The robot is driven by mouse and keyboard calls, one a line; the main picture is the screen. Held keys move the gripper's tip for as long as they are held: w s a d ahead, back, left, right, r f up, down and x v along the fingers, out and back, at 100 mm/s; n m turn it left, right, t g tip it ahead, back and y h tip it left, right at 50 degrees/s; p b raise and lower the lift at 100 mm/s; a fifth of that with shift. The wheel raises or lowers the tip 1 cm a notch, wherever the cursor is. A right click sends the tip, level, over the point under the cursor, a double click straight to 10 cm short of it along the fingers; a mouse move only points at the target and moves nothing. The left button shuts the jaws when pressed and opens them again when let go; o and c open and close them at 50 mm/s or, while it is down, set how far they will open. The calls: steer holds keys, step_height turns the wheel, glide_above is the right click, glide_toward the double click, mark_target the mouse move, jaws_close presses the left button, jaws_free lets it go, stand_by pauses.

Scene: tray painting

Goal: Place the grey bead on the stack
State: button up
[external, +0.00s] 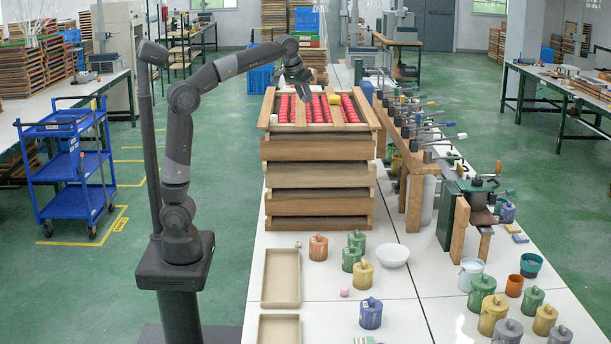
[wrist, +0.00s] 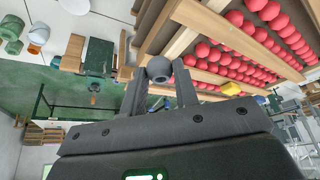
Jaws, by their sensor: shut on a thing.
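My gripper (wrist: 160,80) is shut on the grey bead (wrist: 158,68), which sits between the two fingertips in the wrist view. In the external view my gripper (external: 303,92) hangs over the top of the stack of wooden trays (external: 318,177); the bead cannot be made out there. The top tray (external: 319,129) holds rows of red beads (external: 319,108) between light wooden slats. In the wrist view the red beads (wrist: 228,62) and slats lie beyond the fingers. Part of the tray's far side is hidden by my gripper.
A row of clamps (external: 418,130) stands right of the stack. In front are lidded pots (external: 362,277), a white bowl (external: 393,255), a pink bead (external: 344,292) and an empty tray (external: 281,278).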

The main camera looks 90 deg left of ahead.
glide_above(306, 121)
steer(key=s+d, duration=0.1)
step_height(306, 121, down, 6)
steer(key=shift+f, duration=2.1)
steer(key=shift+f, duration=0.1)
steer(key=o, duration=0.9)
steer(key=shift+o, duration=0.2)
steer(key=v, duration=1.2)
steer(key=shift+d, duration=0.1)
